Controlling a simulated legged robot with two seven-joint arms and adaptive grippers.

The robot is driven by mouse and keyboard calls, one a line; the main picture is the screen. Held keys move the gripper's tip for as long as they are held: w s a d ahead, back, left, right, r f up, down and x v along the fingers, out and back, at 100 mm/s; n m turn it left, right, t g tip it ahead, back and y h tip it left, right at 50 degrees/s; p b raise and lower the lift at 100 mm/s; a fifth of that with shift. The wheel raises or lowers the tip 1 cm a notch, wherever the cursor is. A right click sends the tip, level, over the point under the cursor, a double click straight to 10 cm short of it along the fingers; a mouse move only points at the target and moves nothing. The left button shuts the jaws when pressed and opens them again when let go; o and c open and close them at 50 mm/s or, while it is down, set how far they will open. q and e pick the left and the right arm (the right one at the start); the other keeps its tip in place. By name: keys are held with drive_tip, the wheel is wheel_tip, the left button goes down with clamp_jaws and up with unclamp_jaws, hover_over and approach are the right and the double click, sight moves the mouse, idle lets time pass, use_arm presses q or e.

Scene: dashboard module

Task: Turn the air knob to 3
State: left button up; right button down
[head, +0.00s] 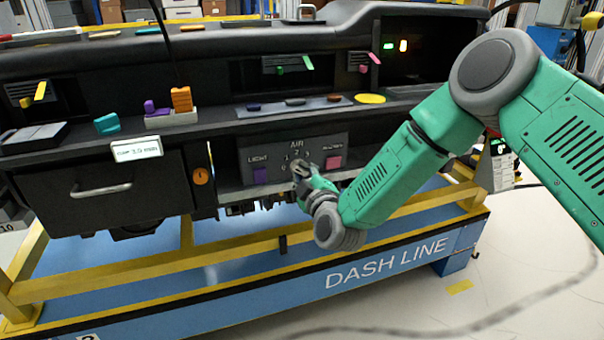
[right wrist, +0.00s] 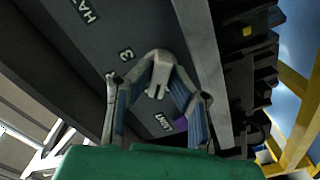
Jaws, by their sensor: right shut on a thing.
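The dark control panel (head: 262,152) has an AIR dial with numbers around it. The number 3 (head: 308,154) is to the upper right of the dial, and it also shows in the right wrist view (right wrist: 126,54). My right gripper (head: 301,168) is at the dial, shut on the air knob. The knob is mostly hidden behind the fingers, so I cannot tell where it points. In the right wrist view the fingertips (right wrist: 159,75) come together close to the panel face. My left gripper is not in view.
A purple LIGHT switch (head: 260,175) is left of the dial and a pink HAZARD switch (head: 333,162) is right of it. A drawer (head: 100,190) is at left.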

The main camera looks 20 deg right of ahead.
drive_tip(key=shift+f, duration=0.1)
drive_tip(key=m, duration=0.5)
drive_tip(key=shift+s+a+f+m+p, duration=0.1)
drive_tip(key=shift+m+p, duration=0.2)
drive_tip(key=shift+m, duration=0.1)
drive_tip(key=m, duration=0.5)
drive_tip(key=shift+f, duration=0.1)
drive_tip(key=m, duration=0.5)
drive_tip(key=shift+b, duration=0.4)
drive_tip(key=shift+m+b, duration=0.4)
drive_tip(key=shift+m, duration=1.4)
drive_tip(key=c, duration=1.5)
unclamp_jaws()
drive_tip(key=shift+c, duration=0.2)
